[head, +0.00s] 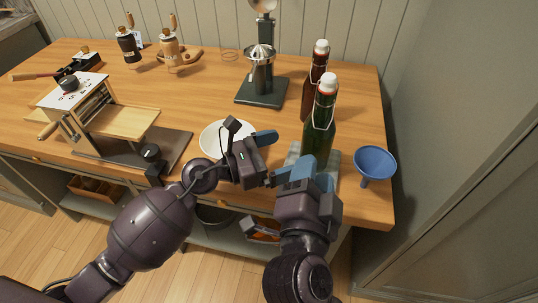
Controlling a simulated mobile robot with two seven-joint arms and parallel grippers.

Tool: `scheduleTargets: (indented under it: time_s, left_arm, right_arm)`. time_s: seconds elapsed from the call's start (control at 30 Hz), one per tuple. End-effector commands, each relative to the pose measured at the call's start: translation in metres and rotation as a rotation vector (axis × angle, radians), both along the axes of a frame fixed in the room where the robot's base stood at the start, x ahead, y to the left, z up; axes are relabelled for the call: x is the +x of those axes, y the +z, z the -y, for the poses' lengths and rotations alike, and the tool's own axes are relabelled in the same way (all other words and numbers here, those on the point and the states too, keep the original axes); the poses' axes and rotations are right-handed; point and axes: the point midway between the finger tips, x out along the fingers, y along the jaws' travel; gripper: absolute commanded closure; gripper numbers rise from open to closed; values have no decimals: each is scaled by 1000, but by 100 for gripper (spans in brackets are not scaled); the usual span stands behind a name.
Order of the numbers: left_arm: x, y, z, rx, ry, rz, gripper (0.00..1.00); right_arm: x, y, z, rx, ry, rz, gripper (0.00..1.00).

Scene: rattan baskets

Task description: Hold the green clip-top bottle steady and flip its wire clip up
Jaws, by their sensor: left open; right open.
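The green clip-top bottle (319,132) stands upright near the right end of the wooden counter, on a grey-green mat (332,177). Its white stopper (328,82) and wire clip sit at the top of the neck. My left gripper (268,156) is open and empty, left of the bottle's lower part and apart from its neck. My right gripper (307,172) is open in front of the bottle's base. Its blue fingers overlap the bottle's lower body in the picture, and I cannot tell whether they touch it. The bottle's bottom is hidden behind them.
A brown clip-top bottle (312,92) stands just behind the green one. A blue funnel (375,161) is at the right edge. A white plate (214,139) lies behind my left gripper.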

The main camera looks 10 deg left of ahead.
Motion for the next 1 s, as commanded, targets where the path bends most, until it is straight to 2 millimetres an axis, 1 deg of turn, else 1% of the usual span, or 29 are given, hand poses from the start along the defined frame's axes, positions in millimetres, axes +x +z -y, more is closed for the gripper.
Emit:
scheduleTargets:
  time_s: [0.03, 0.2, 0.4, 0.5, 0.7, 1.0]
  left_arm:
    - [5, 1, 8, -2, -1, 0, 0]
    - [20, 1, 31, -4, -1, 1, 0]
    - [36, 1, 54, -4, 0, 0, 0]
    - [42, 0, 62, -3, 1, -1, 0]
    - [48, 0, 72, -3, 1, -1, 0]
    - [48, 0, 72, -2, 1, -1, 0]
  right_arm:
    - [0, 0, 0, 0, 0, 0, 57]
    - [0, 0, 0, 0, 0, 0, 57]
    - [0, 0, 0, 0, 0, 0, 57]
    - [0, 0, 0, 0, 0, 0, 57]
    - [0, 0, 0, 0, 0, 0, 57]
    - [0, 0, 0, 0, 0, 0, 57]
